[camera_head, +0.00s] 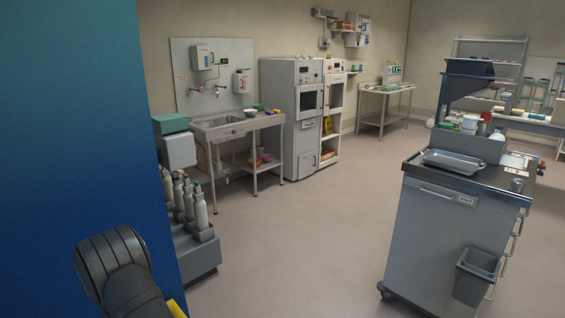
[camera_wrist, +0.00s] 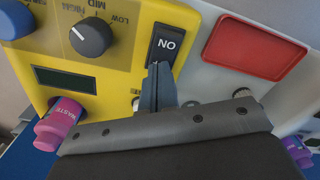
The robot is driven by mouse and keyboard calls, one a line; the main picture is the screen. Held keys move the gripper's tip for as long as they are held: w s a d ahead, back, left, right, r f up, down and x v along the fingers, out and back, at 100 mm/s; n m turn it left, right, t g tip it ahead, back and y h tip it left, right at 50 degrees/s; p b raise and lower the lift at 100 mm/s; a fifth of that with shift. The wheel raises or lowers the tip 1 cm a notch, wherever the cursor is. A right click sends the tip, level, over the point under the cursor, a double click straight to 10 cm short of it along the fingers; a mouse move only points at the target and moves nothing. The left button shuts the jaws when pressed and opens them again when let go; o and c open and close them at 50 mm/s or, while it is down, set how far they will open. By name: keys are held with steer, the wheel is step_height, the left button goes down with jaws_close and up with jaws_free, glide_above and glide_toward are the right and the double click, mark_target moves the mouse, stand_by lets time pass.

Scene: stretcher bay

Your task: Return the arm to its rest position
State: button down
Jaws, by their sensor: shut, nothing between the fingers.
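My gripper (camera_wrist: 158,78) is shut and empty in the wrist view. Its fingertips are just below a black rocker switch (camera_wrist: 166,45) on a yellow device panel (camera_wrist: 110,90). The switch lettering appears upside down, as "NO". I cannot tell whether the fingertips touch the switch. In the head view my dark arm link shows at the lower left, and the gripper is out of sight there.
Beside the switch are a knob (camera_wrist: 91,37), a dark display (camera_wrist: 65,79) and a red panel (camera_wrist: 254,48). A magenta-capped waste bottle (camera_wrist: 60,122) is close on the left. A blue surface (camera_head: 70,130) borders my arm. A steel cart (camera_head: 440,230) stands right; floor between is clear.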

steer(key=shift+r, duration=4.25)
steer(key=w+d+r+m, duration=0.1)
steer(key=w+d+r, duration=0.2)
steer(key=d, duration=0.3)
steer(key=w+d+r+m+t, duration=0.1)
steer(key=w+d+r+m, duration=0.1)
steer(key=d, duration=0.4)
steer(key=w+d+r+m+t, duration=0.1)
steer(key=w+d+r, duration=0.4)
steer(key=d+r, duration=0.1)
steer(key=shift+d+m, duration=0.15)
steer(key=shift+m, duration=0.15)
steer(key=c, duration=2.2)
jaws_free()
steer(key=shift+c, duration=1.8)
jaws_free()
steer(key=a+r+m+t+y, duration=0.1)
steer(key=a+r+y, duration=0.2)
steer(key=a+r, duration=0.5)
steer(key=shift+w+a+r, duration=0.4)
steer(key=shift+r, duration=0.1)
steer(key=o, duration=0.4)
steer(key=shift+w+a+f, duration=0.1)
steer(key=shift+a+f, duration=0.1)
steer(key=shift+f, duration=0.05)
steer(key=shift+c, duration=0.2)
steer(key=x, duration=0.9)
steer(key=shift+w, duration=0.15)
